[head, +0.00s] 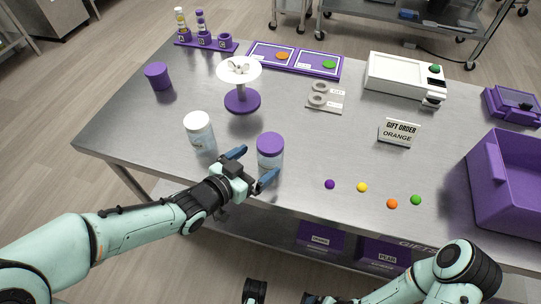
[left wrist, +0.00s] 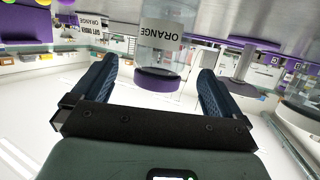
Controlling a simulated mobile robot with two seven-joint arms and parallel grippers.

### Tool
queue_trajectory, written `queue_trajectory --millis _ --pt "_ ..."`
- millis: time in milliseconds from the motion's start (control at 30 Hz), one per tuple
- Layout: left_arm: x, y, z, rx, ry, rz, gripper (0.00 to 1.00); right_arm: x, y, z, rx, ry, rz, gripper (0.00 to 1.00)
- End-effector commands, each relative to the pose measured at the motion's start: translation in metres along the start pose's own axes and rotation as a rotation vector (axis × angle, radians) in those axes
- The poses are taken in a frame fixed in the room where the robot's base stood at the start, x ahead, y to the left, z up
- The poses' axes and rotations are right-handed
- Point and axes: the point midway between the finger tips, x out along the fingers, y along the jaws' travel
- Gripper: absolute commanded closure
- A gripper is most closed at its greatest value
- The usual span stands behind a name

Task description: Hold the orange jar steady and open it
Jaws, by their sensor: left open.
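The orange jar (head: 270,158) is a clear jar with a purple lid, upright near the table's front edge. In the left wrist view, upside down, its label reads ORANGE (left wrist: 165,35) and its purple lid (left wrist: 158,79) is on. My left gripper (head: 252,167) is open, its blue fingers pointing at the jar. In the left wrist view the jar is ahead, between the lines of the fingers (left wrist: 158,85), with no visible contact. My right arm (head: 455,270) is low at the bottom right; its gripper is only partly visible at the bottom edge, fingers unclear.
A white-lidded jar (head: 199,132) stands just left of the orange jar. Behind are a purple stand with a white dish (head: 241,98) and a GIFT ORDER ORANGE sign (head: 398,133). Several coloured balls lie right of the jar, before a purple bin (head: 510,180).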

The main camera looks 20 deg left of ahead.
Motion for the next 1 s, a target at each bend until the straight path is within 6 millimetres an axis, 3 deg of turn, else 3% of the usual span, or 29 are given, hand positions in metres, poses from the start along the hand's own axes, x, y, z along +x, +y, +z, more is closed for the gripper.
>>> queue_trajectory --millis 267,500,833,1000 --pt "0.023 0.0 0.0 0.001 0.0 0.002 0.0 0.006 0.002 -0.011 0.002 0.03 0.001 0.03" --pt "0.058 -0.002 0.0 -0.001 0.0 0.002 0.0 0.014 0.006 -0.024 0.005 0.065 0.003 0.03" --pt "0.065 -0.002 -0.001 0.0 0.0 0.0 0.0 0.014 0.006 -0.027 0.006 0.074 0.003 0.03" --pt "0.065 -0.002 -0.001 0.0 0.0 0.0 0.51 0.014 0.006 -0.027 0.006 0.074 0.003 0.03"
